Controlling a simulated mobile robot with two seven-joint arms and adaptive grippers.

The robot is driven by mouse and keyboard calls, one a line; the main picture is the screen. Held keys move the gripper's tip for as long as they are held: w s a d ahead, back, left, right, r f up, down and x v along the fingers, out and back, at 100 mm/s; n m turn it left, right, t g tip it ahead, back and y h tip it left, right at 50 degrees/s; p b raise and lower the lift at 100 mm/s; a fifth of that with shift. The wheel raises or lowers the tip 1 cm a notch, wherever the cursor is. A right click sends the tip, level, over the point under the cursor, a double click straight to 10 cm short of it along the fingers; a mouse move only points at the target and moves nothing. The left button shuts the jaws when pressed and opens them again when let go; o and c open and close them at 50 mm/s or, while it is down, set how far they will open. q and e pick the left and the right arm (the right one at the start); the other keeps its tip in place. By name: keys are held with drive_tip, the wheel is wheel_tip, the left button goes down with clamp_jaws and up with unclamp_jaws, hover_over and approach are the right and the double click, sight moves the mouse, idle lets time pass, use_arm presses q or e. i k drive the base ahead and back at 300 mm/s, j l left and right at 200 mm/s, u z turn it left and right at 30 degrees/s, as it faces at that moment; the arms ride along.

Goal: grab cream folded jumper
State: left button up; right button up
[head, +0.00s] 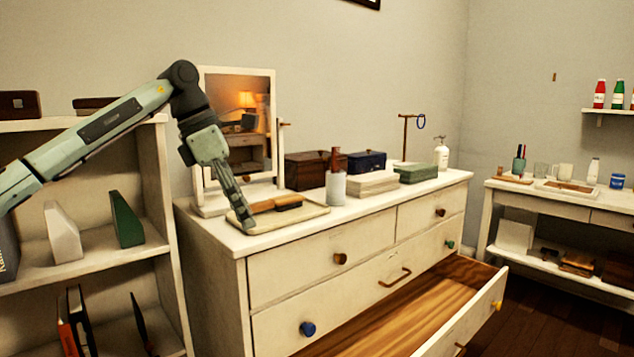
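I make out no clear cream folded jumper in the head view. A low cream block (372,184) lies on the dresser top among the boxes; it looks like a box, but I cannot tell for sure. The open bottom drawer (485,310) shows a bare wooden floor in its visible part. My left gripper (246,220) points down at the left end of the dresser top, at the cream tray (312,212) with a brush (275,204). Its fingers look narrow from this side, and I cannot tell whether they are open. My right gripper is not in view.
A mirror (272,95) stands behind my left gripper. Boxes, bottles and a stand (405,137) occupy the dresser top (262,240). A shelf unit (160,200) is on the left. A side table (560,196) stands at right. The drawer juts into the floor space.

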sight(363, 185)
drive_tip(key=i+l+u, duration=0.35)
drive_tip(key=l, duration=0.3)
drive_tip(key=i+l+u, duration=0.2)
drive_tip(key=l, duration=0.15)
drive_tip(key=i+l+u, duration=0.1)
drive_tip(key=l, duration=0.95)
drive_tip(key=i+l, duration=0.6)
drive_tip(key=l, duration=0.25)
drive_tip(key=i+l, duration=0.3)
drive_tip(key=l+u, duration=0.05)
drive_tip(key=l, duration=0.05)
